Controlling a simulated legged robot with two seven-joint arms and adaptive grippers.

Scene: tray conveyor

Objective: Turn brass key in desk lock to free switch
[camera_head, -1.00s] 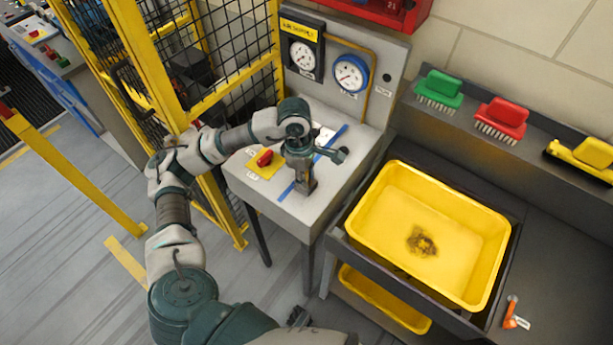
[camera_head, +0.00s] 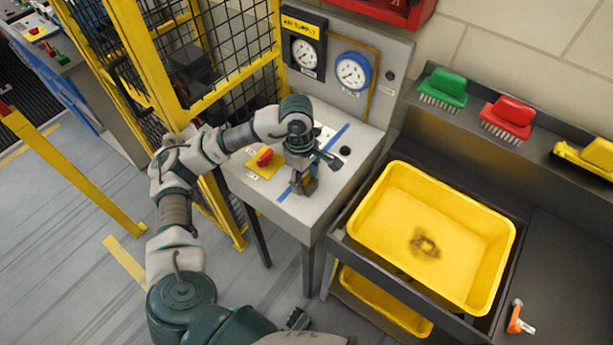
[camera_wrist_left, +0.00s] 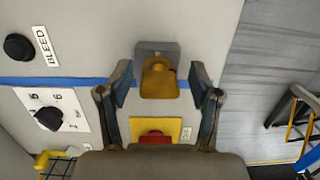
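The brass key (camera_wrist_left: 159,80) sits in the metal lock plate (camera_wrist_left: 168,47) on the grey desk panel, as my left wrist view shows. My left gripper (camera_wrist_left: 161,88) is open, with one finger on each side of the key and a gap on both sides. In the head view my left gripper (camera_head: 303,186) points down at the desk and largely hides the lock. The red switch (camera_head: 264,157) on its yellow plate is left of the gripper; it also shows in the wrist view (camera_wrist_left: 154,138), partly cut off by my gripper. A dark part at the bottom edge may be my right gripper (camera_head: 298,318).
A blue line (camera_wrist_left: 62,81) crosses the panel. A black BLEED button (camera_wrist_left: 19,47) and a black selector knob (camera_wrist_left: 48,118) are on it. Gauges (camera_head: 352,72) stand behind. The yellow cage (camera_head: 145,65) is close on the left; a yellow bin (camera_head: 375,195) is right.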

